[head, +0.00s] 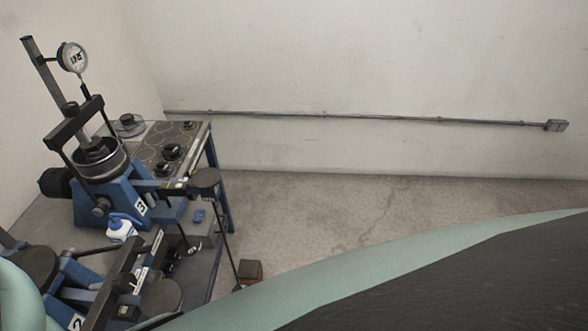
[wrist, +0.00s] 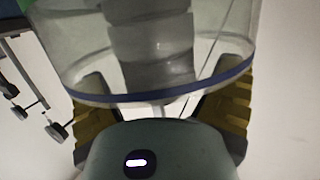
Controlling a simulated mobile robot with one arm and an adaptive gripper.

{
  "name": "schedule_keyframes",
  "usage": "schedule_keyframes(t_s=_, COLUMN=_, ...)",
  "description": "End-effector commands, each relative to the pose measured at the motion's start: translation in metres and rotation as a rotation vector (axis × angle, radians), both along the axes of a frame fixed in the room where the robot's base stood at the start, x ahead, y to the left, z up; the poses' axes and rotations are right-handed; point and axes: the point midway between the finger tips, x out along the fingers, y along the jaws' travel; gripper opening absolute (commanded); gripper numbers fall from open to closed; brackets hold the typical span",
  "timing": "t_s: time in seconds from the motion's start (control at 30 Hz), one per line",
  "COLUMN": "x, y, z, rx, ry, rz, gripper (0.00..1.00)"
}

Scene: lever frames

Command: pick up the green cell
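In the wrist view a clear-walled cell (wrist: 215,30) with a blue band round its lower edge fills the upper middle. A stacked grey body (wrist: 150,50) shows inside it. My gripper (wrist: 155,100) has its yellow-and-black fingers on either side of the cell's lower part, seemingly shut on it, though the contacts are hard to make out. No support shows under the cell, and my palm hides part of the space below. A small green patch (wrist: 24,7) shows at the top left corner; I cannot tell what it belongs to. The gripper is not visible in the head view.
In the head view a blue press (head: 115,197) with a dial gauge (head: 73,57) stands at the left. A small dark box (head: 250,271) is on the floor. The floor along the wall is clear.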

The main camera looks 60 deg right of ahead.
Motion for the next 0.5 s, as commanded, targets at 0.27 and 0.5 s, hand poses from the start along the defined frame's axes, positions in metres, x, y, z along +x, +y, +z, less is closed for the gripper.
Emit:
schedule_keyframes(t_s=0.27, x=0.0003, y=-0.0004, z=0.0001, rx=0.0, ry=0.0, rz=-0.001, gripper=0.59)
schedule_keyframes(t_s=0.5, x=-0.0001, y=-0.0001, z=0.0001, rx=-0.001, ry=0.0, rz=0.0, gripper=0.35)
